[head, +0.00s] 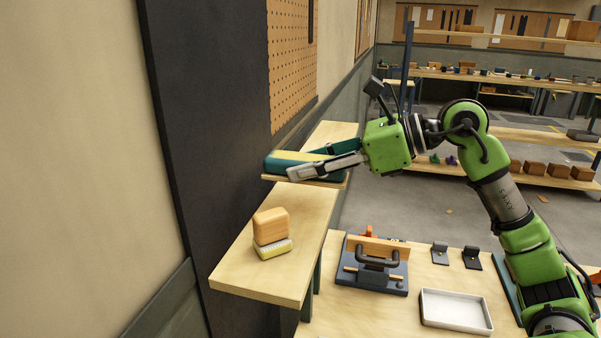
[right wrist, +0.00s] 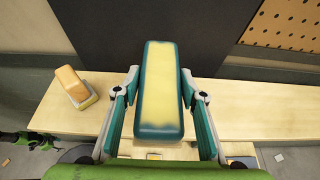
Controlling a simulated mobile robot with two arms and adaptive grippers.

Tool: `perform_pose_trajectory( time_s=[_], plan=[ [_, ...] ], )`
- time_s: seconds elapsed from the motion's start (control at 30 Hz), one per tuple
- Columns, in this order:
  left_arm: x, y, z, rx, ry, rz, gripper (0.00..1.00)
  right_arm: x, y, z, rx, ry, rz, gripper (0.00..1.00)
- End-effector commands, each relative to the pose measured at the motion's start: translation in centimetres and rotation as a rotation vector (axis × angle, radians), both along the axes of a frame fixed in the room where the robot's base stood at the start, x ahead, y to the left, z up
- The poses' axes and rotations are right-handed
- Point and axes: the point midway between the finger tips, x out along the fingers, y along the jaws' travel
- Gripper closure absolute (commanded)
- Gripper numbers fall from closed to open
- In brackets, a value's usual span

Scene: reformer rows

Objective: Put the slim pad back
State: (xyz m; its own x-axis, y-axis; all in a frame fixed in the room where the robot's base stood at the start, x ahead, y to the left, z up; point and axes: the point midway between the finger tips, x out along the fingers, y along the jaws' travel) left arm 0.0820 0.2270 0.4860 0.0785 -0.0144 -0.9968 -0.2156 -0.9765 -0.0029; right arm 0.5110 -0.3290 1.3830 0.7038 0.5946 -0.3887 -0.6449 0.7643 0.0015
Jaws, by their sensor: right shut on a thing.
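The slim pad (head: 287,157) is a long teal block with a pale yellow top face. It also shows in the right wrist view (right wrist: 161,85), lengthwise between the fingers. My right gripper (head: 322,158) is shut on it, with a finger along each long side. The pad is over the pale wooden wall shelf (head: 262,277), towards its far part. I cannot tell for sure whether its underside touches wood. My left gripper is not in view.
An orange-tan block (head: 271,224) sits on a yellow and white one on the shelf's near part. A dark wall panel (head: 215,120) and pegboard (head: 290,60) stand behind. The lower bench holds a handled fixture (head: 375,272), a white tray (head: 455,311) and small black brackets (head: 472,258).

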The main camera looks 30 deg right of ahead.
Motion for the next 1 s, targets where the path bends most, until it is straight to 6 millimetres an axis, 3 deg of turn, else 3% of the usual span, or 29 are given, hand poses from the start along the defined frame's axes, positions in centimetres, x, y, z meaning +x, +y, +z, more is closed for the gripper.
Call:
perform_pose_trajectory(
  time_s=[0.3, 0.5, 0.93, 0.97, 1.0],
  plan=[
    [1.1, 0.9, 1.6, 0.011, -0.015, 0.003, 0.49, 1.8, 0.7, -2.6, 0.002, 0.003, 0.002, 0.84],
    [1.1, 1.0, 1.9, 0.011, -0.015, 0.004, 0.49, 1.7, 0.6, -5.0, 0.002, 0.000, 0.001, 0.84],
    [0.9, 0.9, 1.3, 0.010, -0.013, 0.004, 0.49, 1.7, 0.6, -5.6, -0.001, -0.001, -0.001, 0.84],
    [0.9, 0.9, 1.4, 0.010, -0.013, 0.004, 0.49, 1.7, 0.6, -5.5, -0.002, 0.000, -0.001, 0.57],
    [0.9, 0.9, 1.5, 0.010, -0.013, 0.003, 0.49, 1.7, 0.6, -5.5, -0.002, 0.000, -0.001, 0.46]
  ],
)
